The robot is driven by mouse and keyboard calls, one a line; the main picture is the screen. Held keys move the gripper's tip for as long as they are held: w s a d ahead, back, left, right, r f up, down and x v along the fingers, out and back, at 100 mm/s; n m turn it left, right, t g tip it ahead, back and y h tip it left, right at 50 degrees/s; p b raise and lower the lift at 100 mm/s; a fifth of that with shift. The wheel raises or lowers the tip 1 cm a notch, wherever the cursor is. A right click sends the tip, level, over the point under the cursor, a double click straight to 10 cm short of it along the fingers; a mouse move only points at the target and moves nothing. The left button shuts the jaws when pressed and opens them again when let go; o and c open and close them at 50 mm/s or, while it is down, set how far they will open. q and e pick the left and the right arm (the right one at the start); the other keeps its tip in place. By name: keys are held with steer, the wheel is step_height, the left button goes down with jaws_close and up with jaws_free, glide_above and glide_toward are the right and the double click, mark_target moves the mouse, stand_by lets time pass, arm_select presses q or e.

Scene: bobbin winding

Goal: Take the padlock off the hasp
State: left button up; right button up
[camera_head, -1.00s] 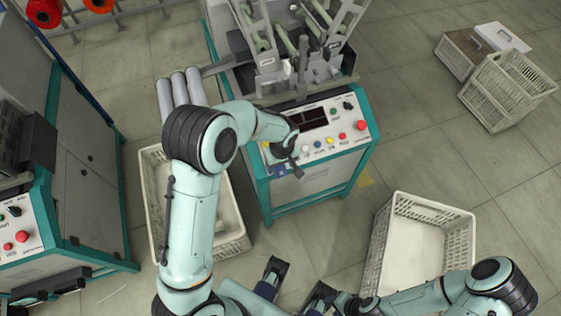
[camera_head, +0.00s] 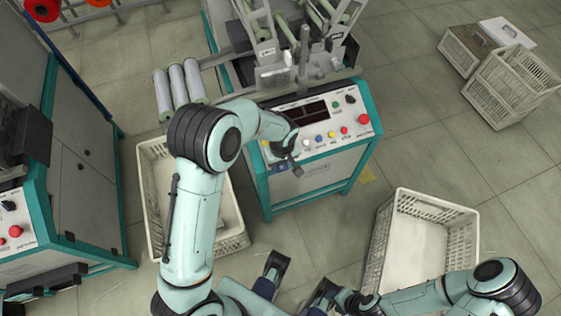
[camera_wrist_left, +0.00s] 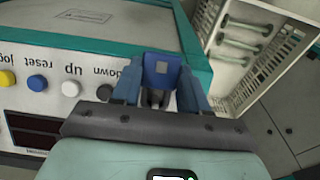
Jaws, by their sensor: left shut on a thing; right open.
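The padlock (camera_wrist_left: 161,70) shows in the left wrist view as a blue body with a small grey square, with a grey metal part just below it. It sits between the two blue fingers of my left gripper (camera_wrist_left: 158,85), which is shut on it. In the head view my left gripper (camera_head: 284,160) is at the front left corner of the machine's control panel, largely covered by its own wrist. The hasp is hidden, and I cannot tell whether the padlock is still on it. My right gripper (camera_head: 302,272) is open and empty at the bottom centre.
The winding machine's panel (camera_head: 330,130) has several coloured buttons close to my left gripper. White crates stand on the floor at left (camera_head: 240,238) and right (camera_head: 474,245). Grey tubes (camera_head: 180,85) lie behind my left arm.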

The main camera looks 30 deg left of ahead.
arm_select(q)
steer(key=shift+w+a+r, duration=0.3)
steer(key=shift+w+a, duration=0.05)
steer(key=shift+a, duration=0.1)
stand_by(0.6)
steer(key=shift+r, duration=0.1)
steer(key=shift+r+p, duration=0.15)
steer(key=shift+p, duration=0.15)
steer(key=shift+s+d+r+p, duration=0.4)
steer(key=shift+r+p, duration=0.2)
steer(key=shift+r, duration=0.1)
steer(key=shift+s+d+r+p, duration=0.25)
steer(key=shift+r+p, duration=0.15)
steer(key=shift+r, duration=0.15)
steer(key=shift+s+d+r+p, duration=0.1)
steer(key=shift+d+r+p, duration=0.1)
steer(key=shift+r+p, duration=0.25)
steer(key=shift+s+d+r+p, duration=0.2)
steer(key=shift+d+r+p, duration=0.1)
steer(key=shift+r, duration=0.35)
